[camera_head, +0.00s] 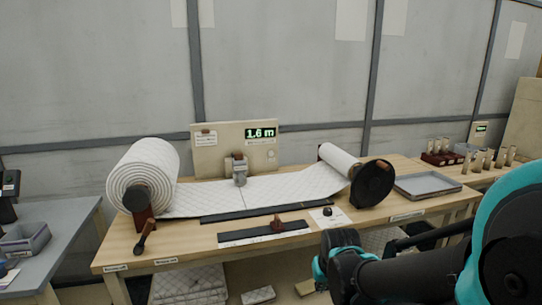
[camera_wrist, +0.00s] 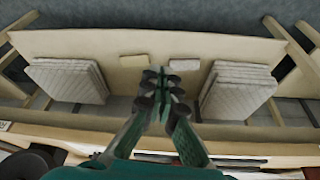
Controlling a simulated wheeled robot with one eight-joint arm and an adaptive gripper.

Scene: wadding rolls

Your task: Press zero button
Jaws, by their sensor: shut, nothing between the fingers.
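A beige panel (camera_head: 222,160) stands upright behind the table and carries a lit green display (camera_head: 260,133) reading 1.6 m. A small pale round piece (camera_head: 271,155) sits on the panel below the display, and it may be the zero button; its label is too small to read. A small black knob (camera_head: 327,211) stands on a white card near the table's front, and I cannot tell its function. My gripper (camera_wrist: 166,92) is shut and empty in the wrist view, with the lower shelf beyond its fingertips. It is apart from the panel.
A large wadding roll (camera_head: 150,165) stands left, its sheet (camera_head: 255,192) running to a smaller roll (camera_head: 340,160) beside a black disc (camera_head: 372,184). A grey tray (camera_head: 427,185) lies right. Folded wadding stacks (camera_wrist: 70,80) lie on the lower shelf (camera_wrist: 145,45).

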